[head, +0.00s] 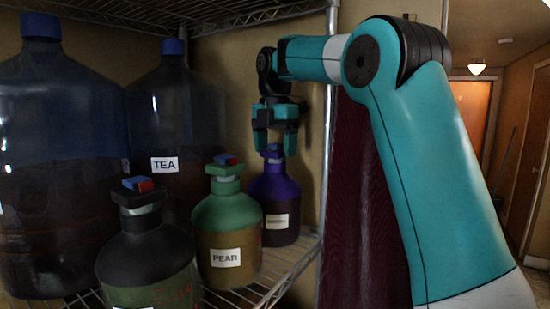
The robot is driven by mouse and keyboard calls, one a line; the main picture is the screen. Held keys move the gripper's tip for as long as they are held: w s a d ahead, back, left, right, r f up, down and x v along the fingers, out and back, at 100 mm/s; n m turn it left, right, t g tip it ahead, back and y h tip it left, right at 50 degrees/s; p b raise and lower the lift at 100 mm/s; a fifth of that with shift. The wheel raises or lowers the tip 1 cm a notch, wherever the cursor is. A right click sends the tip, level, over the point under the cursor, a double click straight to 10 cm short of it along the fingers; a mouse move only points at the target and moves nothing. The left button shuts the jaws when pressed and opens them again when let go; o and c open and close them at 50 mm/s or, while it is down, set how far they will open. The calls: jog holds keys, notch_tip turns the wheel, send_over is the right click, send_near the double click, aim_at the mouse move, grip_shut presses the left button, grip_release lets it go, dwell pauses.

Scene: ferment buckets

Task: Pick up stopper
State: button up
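My gripper (275,143) points down over the purple bottle (275,193) at the right of the shelf. Its two teal fingers are apart, with a gap between them. The purple bottle's stopper (272,154) shows at fingertip level or just below; I cannot tell whether the fingers touch it. The dark bottle (147,257) in front has a similar stopper (139,185). All three bottles stand upright. The purple bottle's label is too small to read.
All stand on a wire shelf (285,265). A metal post (328,150) rises right of the purple bottle. Another wire shelf (215,12) lies overhead.

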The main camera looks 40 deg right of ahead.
jog(key=c, duration=0.7)
jog(key=shift+r, duration=0.1)
notch_tip(320, 180, up, 7)
jog(key=p, duration=0.7)
jog(key=shift+a+r, duration=0.15)
jog(key=shift+a, duration=0.05)
jog(key=s+a, duration=0.2)
jog(key=a, duration=0.3)
jog(key=s+a+b, duration=0.1)
jog(key=s+a, duration=0.1)
jog(key=a, duration=0.4)
jog(key=s+a+b, duration=0.1)
jog(key=s+a, duration=0.1)
jog(key=a, duration=0.3)
jog(key=shift+a+f, duration=0.25)
